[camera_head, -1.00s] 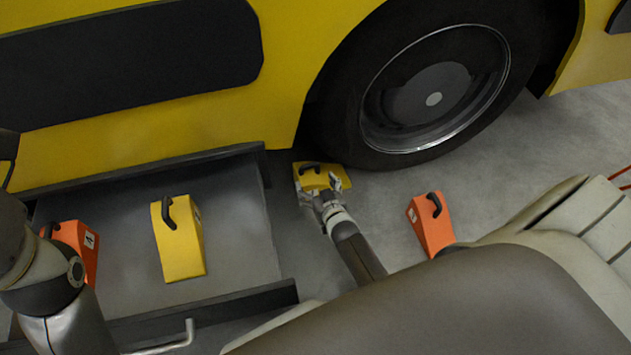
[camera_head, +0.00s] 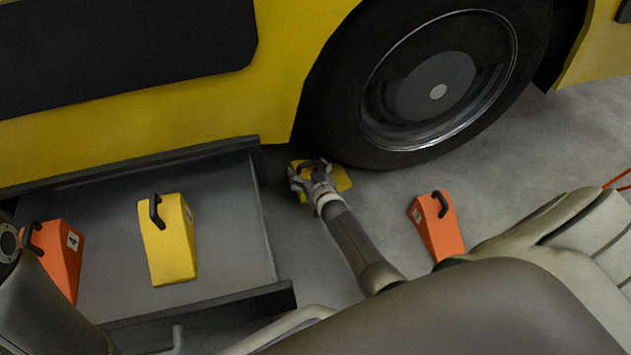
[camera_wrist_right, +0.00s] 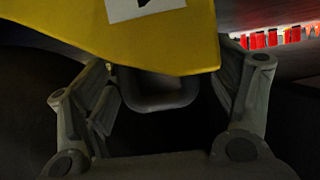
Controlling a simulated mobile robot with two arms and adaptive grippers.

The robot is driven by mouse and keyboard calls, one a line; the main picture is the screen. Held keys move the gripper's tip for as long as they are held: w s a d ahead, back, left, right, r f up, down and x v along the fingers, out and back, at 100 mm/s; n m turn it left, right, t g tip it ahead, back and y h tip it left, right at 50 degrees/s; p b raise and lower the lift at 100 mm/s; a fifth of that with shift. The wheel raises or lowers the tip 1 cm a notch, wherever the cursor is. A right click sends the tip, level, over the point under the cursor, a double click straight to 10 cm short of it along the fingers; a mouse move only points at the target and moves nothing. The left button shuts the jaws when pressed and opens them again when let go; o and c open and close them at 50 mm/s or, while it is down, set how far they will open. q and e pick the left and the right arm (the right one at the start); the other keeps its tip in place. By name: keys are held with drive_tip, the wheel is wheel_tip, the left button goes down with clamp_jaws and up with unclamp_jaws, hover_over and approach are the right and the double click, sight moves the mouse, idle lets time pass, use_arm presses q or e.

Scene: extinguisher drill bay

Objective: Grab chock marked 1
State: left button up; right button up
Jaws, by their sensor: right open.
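A yellow chock (camera_head: 342,180) lies on the floor against the foot of the big wheel. My right gripper (camera_head: 312,172) is at this chock and hides part of it. In the right wrist view the yellow chock (camera_wrist_right: 130,40) fills the top, with a white label cut off by the frame, its mark unreadable. Its dark handle (camera_wrist_right: 160,103) lies between the open fingers of my right gripper, with gaps on both sides. Another yellow chock (camera_head: 172,250) stands in the open tray, its label too small to read. My left gripper is out of view.
An orange chock marked 4 (camera_head: 58,262) stands at the left of the grey tray (camera_head: 230,235). Another orange chock (camera_head: 437,230) stands on the floor at right. The wheel (camera_head: 440,90) and yellow vehicle body rise close behind my right gripper.

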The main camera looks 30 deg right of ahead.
drive_tip(key=shift+c, duration=0.5)
drive_tip(key=c, duration=1.7)
drive_tip(key=shift+w+r, duration=0.1)
clamp_jaws()
drive_tip(key=shift+r+p, duration=0.3)
drive_tip(key=shift+p, duration=0.05)
drive_tip(key=shift+r, duration=0.1)
